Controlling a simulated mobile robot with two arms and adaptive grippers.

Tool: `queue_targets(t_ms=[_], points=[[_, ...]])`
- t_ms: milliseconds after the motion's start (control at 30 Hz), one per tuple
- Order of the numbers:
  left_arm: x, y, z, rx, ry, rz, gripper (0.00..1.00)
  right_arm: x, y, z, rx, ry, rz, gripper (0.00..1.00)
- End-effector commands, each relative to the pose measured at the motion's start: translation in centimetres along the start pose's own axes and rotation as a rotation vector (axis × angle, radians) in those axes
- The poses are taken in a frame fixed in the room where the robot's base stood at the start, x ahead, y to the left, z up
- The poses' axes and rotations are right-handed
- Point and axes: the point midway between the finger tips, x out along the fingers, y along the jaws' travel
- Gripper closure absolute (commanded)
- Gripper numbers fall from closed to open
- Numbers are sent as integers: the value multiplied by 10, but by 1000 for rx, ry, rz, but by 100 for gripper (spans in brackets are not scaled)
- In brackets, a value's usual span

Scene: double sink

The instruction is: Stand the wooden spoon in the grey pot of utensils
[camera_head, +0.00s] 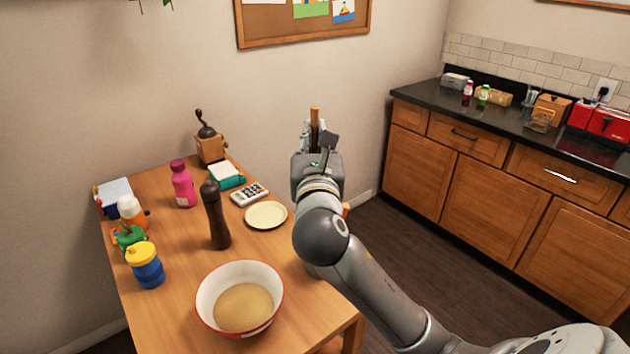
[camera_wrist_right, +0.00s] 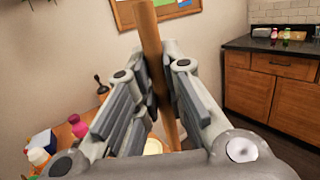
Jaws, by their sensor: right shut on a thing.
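My right gripper (camera_head: 314,138) is shut on the wooden spoon (camera_head: 315,114), whose handle-like brown shaft stands up between the fingers. In the right wrist view the spoon (camera_wrist_right: 151,38) runs from the top edge down between the two fingers, nearly upright and slightly tilted. I cannot tell which end of it is up. The gripper is raised in the air near the right edge of the table. My left gripper is not in view.
The wooden table (camera_head: 185,275) holds a red-rimmed bowl (camera_head: 241,328), a pepper mill (camera_head: 216,220), a cream plate (camera_head: 266,216), a calculator (camera_head: 249,194), a pink bottle (camera_head: 182,187) and a coffee grinder (camera_head: 209,147). A dark counter (camera_head: 420,92) with small items stands at right, past open floor.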

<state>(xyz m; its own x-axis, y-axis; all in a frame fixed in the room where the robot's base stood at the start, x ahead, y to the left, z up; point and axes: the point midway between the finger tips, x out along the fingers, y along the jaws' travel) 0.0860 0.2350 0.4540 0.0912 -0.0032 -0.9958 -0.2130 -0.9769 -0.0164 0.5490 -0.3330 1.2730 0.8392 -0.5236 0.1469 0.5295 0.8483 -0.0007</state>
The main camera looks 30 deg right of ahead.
Motion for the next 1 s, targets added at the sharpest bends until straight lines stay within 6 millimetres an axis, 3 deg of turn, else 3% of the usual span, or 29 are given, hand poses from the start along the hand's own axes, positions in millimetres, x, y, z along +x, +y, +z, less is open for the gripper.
queue_targets(t_ms=[100, 233, 400, 633, 800, 1000], points=[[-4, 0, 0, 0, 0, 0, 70, 27, -2, -17, -3, 4, -3, 100], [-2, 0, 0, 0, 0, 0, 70, 43, -2, -47, -3, 6, -1, 100], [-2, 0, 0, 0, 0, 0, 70, 56, -2, -68, 1, 1, 0, 100], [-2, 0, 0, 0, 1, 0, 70, 68, -3, -87, -1, 3, -1, 100], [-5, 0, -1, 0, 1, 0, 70, 62, -3, -110, -1, 3, 0, 100], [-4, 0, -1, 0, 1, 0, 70, 61, -3, -113, 0, -1, 1, 100]])
